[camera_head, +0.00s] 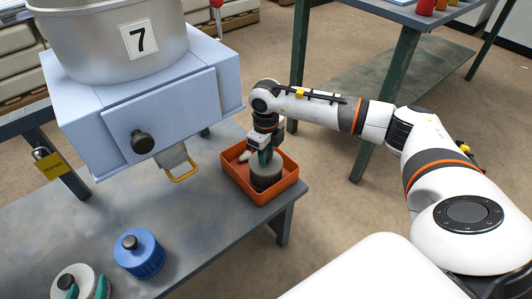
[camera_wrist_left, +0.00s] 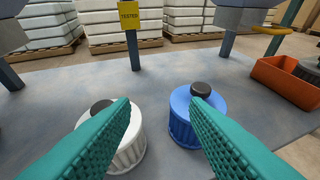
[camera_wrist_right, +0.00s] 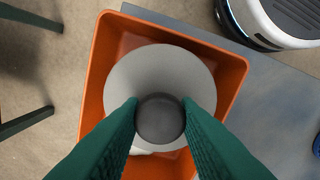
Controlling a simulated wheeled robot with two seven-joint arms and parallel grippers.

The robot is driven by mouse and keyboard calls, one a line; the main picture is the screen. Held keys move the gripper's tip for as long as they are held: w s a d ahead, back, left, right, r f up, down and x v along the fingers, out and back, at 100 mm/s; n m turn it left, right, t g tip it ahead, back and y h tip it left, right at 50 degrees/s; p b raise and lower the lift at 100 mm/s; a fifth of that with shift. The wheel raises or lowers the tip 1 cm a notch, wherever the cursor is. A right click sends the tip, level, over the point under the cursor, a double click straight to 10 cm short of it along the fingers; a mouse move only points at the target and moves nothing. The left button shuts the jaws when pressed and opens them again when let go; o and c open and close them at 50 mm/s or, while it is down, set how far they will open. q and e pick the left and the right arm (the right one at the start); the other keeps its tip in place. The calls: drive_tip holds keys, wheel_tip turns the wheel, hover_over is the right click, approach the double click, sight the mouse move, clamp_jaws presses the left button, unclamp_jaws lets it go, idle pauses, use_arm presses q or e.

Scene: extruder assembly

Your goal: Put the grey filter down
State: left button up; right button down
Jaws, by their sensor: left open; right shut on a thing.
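The grey filter (camera_head: 265,181) is inside the orange tray (camera_head: 289,188) at the table's right end. My right gripper (camera_head: 265,156) is above it, shut on its dark top knob. In the right wrist view the knob sits between both green fingertips (camera_wrist_right: 160,118), over the pale round top of the filter (camera_wrist_right: 160,72). The filter looks upright and within the tray walls. I cannot tell whether its underside touches the tray floor. My left gripper (camera_wrist_left: 160,108) is open and empty, near the white filter (camera_wrist_left: 127,150) and the blue filter (camera_wrist_left: 183,125).
A small pale item (camera_head: 244,156) lies in the tray beside the filter. A blue-grey housing (camera_head: 150,110) with a metal drum marked 7 stands left of the tray. A yellow-handled slide (camera_head: 182,172) sticks out below it. The table between the blue filter and the tray is clear.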

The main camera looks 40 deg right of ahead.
drive_tip(key=shift+f, duration=0.1)
drive_tip(key=c, duration=1.1)
unclamp_jaws()
use_arm(q)
drive_tip(key=shift+w+d+r, duration=0.1)
drive_tip(key=shift+w+r, duration=0.05)
drive_tip(key=shift+r, duration=0.1)
use_arm(e)
drive_tip(key=shift+r, duration=0.3)
use_arm(q)
drive_tip(key=s+a+f+g+y+p, duration=0.2)
drive_tip(key=s+a+f+g+p, duration=0.1)
drive_tip(key=s+f+g, duration=0.4)
drive_tip(key=s+a+g, duration=0.1)
drive_tip(key=s, duration=0.2)
drive_tip(key=shift+s, duration=0.4)
use_arm(e)
wheel_tip(320, 180, up, 12)
drive_tip(key=shift+f, duration=0.15)
